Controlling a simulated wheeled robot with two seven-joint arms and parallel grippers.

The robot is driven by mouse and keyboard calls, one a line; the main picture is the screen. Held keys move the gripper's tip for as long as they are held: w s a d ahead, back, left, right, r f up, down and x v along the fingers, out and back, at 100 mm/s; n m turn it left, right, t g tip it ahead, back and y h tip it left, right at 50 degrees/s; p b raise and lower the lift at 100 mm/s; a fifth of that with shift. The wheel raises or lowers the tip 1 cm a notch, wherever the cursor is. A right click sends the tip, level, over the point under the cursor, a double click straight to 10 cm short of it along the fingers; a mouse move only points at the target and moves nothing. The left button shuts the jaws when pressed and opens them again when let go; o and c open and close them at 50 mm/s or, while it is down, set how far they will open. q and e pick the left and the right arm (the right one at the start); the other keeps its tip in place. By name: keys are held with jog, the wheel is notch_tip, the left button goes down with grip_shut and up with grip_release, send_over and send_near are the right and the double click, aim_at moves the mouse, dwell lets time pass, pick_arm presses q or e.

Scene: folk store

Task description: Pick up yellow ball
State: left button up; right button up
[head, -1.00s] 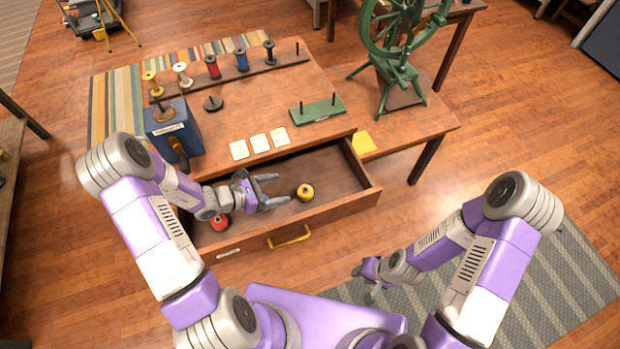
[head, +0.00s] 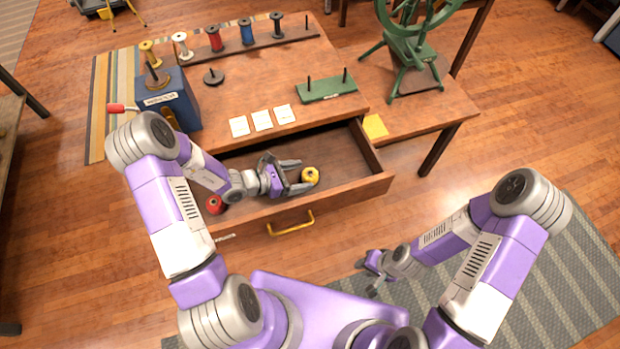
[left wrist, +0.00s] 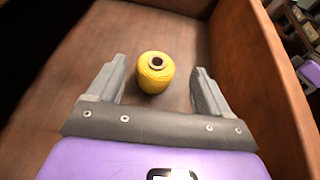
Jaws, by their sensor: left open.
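The yellow ball (head: 310,175) looks like a spool of yellow yarn with a dark hole in its top. It lies in the open drawer (head: 345,183) of the wooden table. My left gripper (head: 300,177) is inside the drawer, open, with its fingertips at the yellow ball. In the left wrist view, the yellow ball (left wrist: 155,72) sits between and slightly ahead of the two open fingers (left wrist: 153,85), with a gap on each side. My right gripper (head: 372,278) hangs low above the floor, away from the table; its finger opening is too small to judge.
A red spool (head: 215,204) lies at the drawer's left end. The drawer walls stand close around my left gripper. On the tabletop are several spools on a rack (head: 255,47), white cards (head: 262,120), a green stand (head: 327,89) and a blue box (head: 170,103).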

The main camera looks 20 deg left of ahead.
pick_arm(q)
jog(key=shift+x, duration=1)
jog(key=shift+c, duration=0.2)
jog(key=c, duration=1)
jog(key=shift+r, duration=0.1)
